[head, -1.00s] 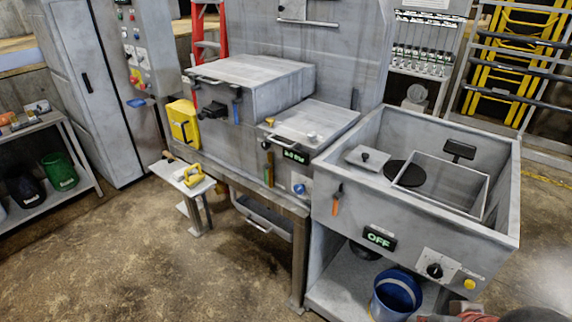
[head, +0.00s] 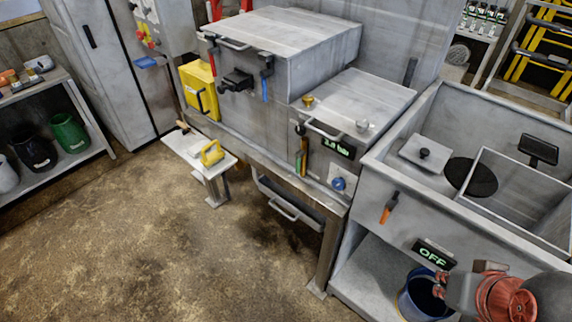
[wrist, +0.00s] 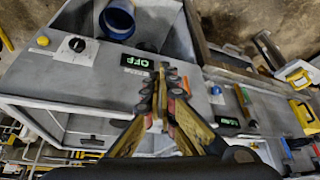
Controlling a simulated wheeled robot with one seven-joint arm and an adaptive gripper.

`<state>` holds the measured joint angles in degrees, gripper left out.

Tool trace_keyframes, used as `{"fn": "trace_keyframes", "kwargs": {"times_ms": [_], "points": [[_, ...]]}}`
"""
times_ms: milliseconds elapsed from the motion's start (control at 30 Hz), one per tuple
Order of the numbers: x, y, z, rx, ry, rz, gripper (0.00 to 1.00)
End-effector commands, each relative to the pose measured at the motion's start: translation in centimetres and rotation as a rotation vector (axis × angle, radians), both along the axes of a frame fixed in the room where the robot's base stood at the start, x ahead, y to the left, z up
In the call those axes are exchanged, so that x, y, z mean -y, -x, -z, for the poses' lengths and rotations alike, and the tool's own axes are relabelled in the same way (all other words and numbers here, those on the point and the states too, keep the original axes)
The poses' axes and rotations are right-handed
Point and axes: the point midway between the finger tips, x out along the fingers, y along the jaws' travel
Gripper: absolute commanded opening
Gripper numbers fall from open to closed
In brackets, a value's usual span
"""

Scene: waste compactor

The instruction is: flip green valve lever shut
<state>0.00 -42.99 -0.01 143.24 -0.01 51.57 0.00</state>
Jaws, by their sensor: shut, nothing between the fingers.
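In the wrist view, a slim yellow-green lever (wrist: 242,98) shows to the right of my gripper. My gripper (wrist: 162,85) is shut and empty, its fingers together in the middle of the wrist view, in front of the sink-like unit's front panel. It is apart from the green lever. In the head view, my arm is at the bottom right.
An orange-handled lever (head: 388,208) and an OFF display (head: 433,254) are on the right unit's front. A blue bucket (head: 418,302) stands below. The floor in front is open.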

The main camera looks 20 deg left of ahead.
Motion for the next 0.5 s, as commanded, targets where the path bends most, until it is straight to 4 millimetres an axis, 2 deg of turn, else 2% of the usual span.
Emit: {"fn": "trace_keyframes", "kwargs": {"times_ms": [167,267,367,500], "points": [[-0.3,-0.5,-0.1,0.004,-0.001,-0.015,0.0],[-1.6,-2.7,-0.4,0.026,-0.003,-0.073,0.0],[-4.3,-7.0,-0.9,0.074,-0.002,-0.182,0.0],[-10.3,-14.7,-0.9,0.179,0.008,-0.369,0.0]]}}
